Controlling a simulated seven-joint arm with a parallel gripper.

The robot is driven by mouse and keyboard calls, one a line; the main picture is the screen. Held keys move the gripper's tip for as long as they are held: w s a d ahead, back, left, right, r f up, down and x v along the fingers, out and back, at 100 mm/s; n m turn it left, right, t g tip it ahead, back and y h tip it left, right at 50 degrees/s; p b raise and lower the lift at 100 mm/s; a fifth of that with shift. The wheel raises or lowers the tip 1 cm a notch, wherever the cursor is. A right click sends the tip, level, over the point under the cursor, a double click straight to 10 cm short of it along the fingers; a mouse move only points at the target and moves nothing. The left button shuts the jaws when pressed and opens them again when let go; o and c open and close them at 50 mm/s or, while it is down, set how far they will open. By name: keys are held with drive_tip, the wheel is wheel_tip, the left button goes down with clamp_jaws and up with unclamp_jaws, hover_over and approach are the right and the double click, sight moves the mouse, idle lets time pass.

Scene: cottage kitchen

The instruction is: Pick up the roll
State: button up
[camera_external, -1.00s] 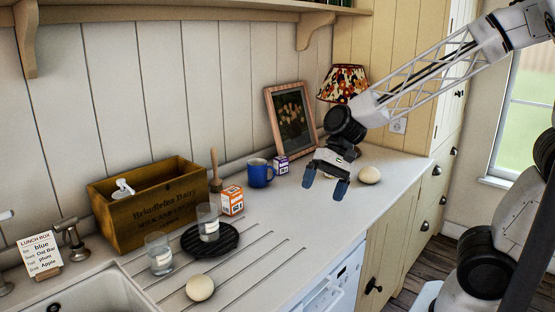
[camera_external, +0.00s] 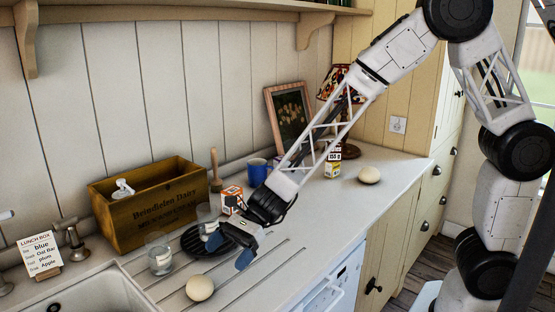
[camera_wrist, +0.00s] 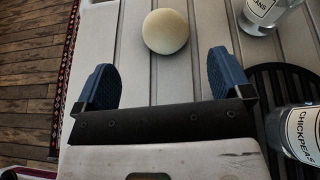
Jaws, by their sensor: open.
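A round cream roll (camera_external: 200,287) rests on the ribbed draining area of the counter near the sink. In the wrist view the roll (camera_wrist: 166,31) is just beyond my fingertips, centred between them and apart from them. A second, similar roll (camera_external: 369,174) lies farther back at the right end of the counter. My gripper (camera_external: 228,250) has blue fingers and is low over the draining grooves, up and to the right of the near roll. In the wrist view my gripper (camera_wrist: 166,78) is open with nothing between its fingers.
Two labelled glass jars (camera_external: 158,254) (camera_external: 207,219) and a black round ribbed trivet (camera_external: 184,238) stand close to my gripper. A wooden crate (camera_external: 150,205), an orange-white box (camera_external: 231,198) and a blue mug (camera_external: 257,171) are behind. The sink (camera_external: 100,293) lies left of the roll.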

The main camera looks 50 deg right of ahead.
sight(205, 276)
drive_tip(key=shift+w+a+f+m, duration=0.15)
drive_tip(key=shift+a+f+m, duration=0.3)
drive_tip(key=shift+a, duration=0.1)
drive_tip(key=shift+a, duration=0.15)
drive_tip(key=shift+x, duration=1.15)
drive_tip(key=shift+a+f, duration=0.1)
drive_tip(key=shift+x, duration=2.5)
drive_tip(key=c, duration=0.7)
